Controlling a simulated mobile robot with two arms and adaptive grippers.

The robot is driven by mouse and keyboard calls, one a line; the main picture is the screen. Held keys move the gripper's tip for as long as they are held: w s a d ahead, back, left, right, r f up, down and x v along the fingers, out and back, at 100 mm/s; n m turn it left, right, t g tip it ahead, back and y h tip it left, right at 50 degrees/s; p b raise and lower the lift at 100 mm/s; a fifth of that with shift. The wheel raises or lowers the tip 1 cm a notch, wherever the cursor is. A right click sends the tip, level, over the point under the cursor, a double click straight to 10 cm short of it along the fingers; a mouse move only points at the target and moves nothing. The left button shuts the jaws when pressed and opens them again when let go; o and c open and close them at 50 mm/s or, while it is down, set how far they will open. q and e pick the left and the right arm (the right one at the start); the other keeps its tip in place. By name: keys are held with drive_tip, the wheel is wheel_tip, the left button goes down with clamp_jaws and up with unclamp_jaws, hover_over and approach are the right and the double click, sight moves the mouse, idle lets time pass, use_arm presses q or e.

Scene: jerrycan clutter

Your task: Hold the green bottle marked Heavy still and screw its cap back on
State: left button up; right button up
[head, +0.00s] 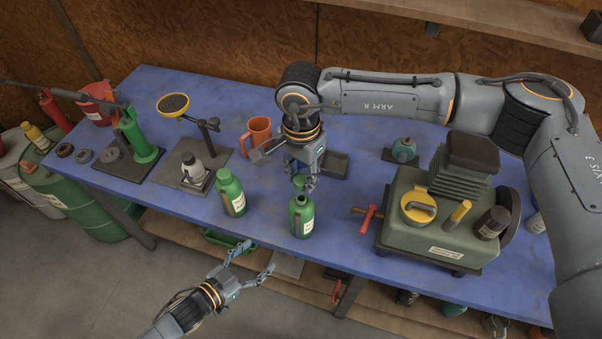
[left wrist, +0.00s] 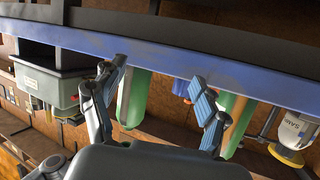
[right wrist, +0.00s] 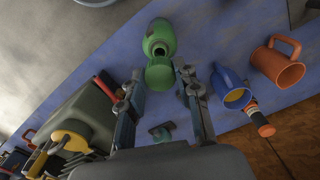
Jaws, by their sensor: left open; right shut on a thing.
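An uncapped green bottle (head: 302,222) stands upright near the table's front edge. Its open mouth shows in the right wrist view (right wrist: 159,46). Its label is too small to read. My right gripper (head: 301,180) is shut on a green cap (right wrist: 160,74), held just above the bottle's mouth, apart from it. A second green bottle (head: 231,193), with a cap on, stands to the left; its label is also unreadable. My left gripper (head: 256,261) is open and empty, in front of the table edge, below and left of the uncapped bottle. Both bottles show partly in the left wrist view.
A green-grey machine (head: 437,228) with a red-handled valve (head: 368,219) stands to the right on the blue table (head: 334,262).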

use_arm(q)
drive_tip(key=h, duration=0.2)
approach(291, 229)
drive_tip(key=d, duration=0.1)
drive_tip(key=x, duration=1)
drive_tip(key=shift+w+f, duration=0.3)
drive_tip(key=shift+w, duration=0.2)
drive_tip(key=shift+a, duration=0.1)
drive_tip(key=c, duration=1)
